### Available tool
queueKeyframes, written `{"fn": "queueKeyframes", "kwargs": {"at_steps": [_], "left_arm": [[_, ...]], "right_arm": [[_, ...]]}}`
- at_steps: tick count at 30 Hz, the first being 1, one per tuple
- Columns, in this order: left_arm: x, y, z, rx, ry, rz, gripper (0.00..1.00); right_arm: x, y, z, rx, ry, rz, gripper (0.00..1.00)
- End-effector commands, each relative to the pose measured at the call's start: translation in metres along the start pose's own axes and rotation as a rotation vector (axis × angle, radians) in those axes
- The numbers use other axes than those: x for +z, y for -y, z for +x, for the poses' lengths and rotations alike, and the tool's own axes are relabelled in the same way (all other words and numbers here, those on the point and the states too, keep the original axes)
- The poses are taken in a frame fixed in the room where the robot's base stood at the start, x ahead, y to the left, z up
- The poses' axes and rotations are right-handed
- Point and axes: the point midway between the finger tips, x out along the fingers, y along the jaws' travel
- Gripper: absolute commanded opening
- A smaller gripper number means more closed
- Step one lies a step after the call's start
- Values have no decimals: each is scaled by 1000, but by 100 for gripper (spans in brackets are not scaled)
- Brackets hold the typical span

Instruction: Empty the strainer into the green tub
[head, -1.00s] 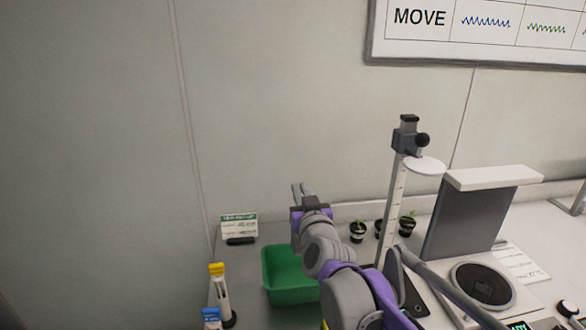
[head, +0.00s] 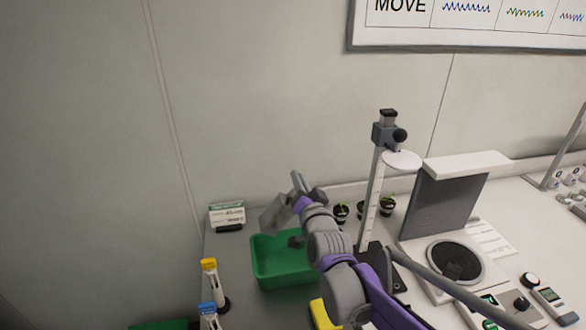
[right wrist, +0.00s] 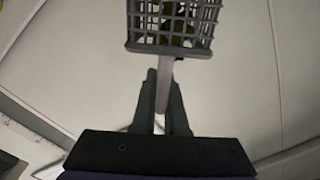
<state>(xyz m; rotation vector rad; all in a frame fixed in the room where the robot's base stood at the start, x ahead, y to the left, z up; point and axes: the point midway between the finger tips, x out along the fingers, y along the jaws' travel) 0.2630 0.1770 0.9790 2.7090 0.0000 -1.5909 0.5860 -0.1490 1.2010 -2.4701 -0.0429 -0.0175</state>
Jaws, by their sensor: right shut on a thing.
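The green tub (head: 283,275) stands on the bench in the head view. My right gripper (head: 299,183) is raised above the tub's back right side, shut on the strainer's handle. The grey strainer (head: 273,214) hangs tilted to the left of the fingers, above the tub's back edge. In the right wrist view, the handle runs between the fingers (right wrist: 163,90) to the strainer's mesh basket (right wrist: 175,45), with dark green pieces (right wrist: 173,25) showing through the mesh. A small dark shape (head: 295,242) shows against the tub; I cannot tell what it is. My left gripper is not in view.
A measuring stand (head: 373,200) and small potted seedlings (head: 341,213) are right of my arm. A scale-like device (head: 455,262) stands farther right. A small sign (head: 227,213) stands behind left.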

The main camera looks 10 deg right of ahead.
Motion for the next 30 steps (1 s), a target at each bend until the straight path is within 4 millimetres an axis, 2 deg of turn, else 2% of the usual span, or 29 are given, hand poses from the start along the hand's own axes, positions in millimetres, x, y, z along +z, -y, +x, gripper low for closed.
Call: {"fn": "queueKeyframes", "kwargs": {"at_steps": [1,4,20,27,30], "left_arm": [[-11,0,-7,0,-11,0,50],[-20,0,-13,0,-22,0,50],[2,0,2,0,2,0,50],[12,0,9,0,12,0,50],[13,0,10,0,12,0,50]], "right_arm": [[-7,1,2,-3,-8,41,0],[-8,-4,2,-4,-11,135,0],[23,-50,-2,1,-34,911,0],[46,-57,-2,-1,-49,1338,0],[52,-58,-2,-1,-54,1463,0]]}}
